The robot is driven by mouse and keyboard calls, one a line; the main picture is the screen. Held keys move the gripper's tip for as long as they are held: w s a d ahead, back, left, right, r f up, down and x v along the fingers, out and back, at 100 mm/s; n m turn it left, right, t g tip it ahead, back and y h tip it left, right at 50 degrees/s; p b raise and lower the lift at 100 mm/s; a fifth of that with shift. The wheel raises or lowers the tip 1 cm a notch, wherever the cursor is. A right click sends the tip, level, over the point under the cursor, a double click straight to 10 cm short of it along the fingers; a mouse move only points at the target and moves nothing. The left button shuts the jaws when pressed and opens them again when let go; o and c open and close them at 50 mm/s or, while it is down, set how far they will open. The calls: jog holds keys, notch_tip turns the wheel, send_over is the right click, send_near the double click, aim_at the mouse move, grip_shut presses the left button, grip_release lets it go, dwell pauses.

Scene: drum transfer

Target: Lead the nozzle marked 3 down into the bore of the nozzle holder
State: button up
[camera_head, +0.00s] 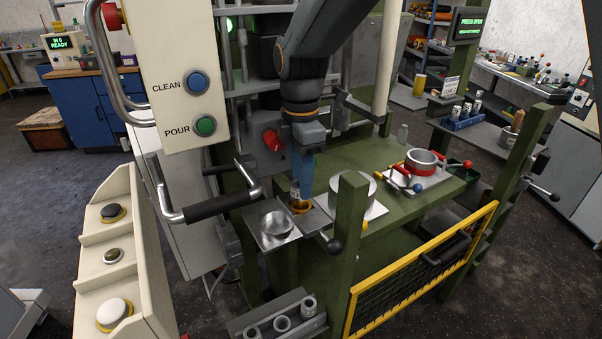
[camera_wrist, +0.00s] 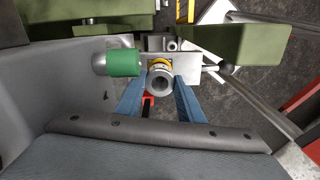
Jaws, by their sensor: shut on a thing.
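My gripper (camera_head: 299,190) points straight down with its blue fingers shut on a grey metal nozzle (camera_head: 295,188). A small pale label shows on the nozzle, but I cannot read its number. In the wrist view the nozzle (camera_wrist: 160,83) is seen from above as a round grey ring between the fingertips (camera_wrist: 160,98). The nozzle holder, with a brass-yellow ring (camera_head: 301,207), is directly below the nozzle, and its yellow edge (camera_wrist: 159,63) shows behind it in the wrist view. The bore is hidden; I cannot tell whether the nozzle's lower end is inside it.
A shiny metal dish (camera_head: 277,224) sits left of the holder, and a pale round drum (camera_head: 346,192) to its right. A green post (camera_head: 348,230) and a black-gripped handle (camera_head: 215,207) are close by.

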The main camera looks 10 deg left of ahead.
jog(key=shift+f+b, duration=0.95)
jog(key=shift+f, duration=0.3)
jog(key=o, duration=1.3)
jog(key=shift+r+b, duration=1.15)
jog(key=shift+r, duration=2.75)
jog(key=shift+s, duration=0.1)
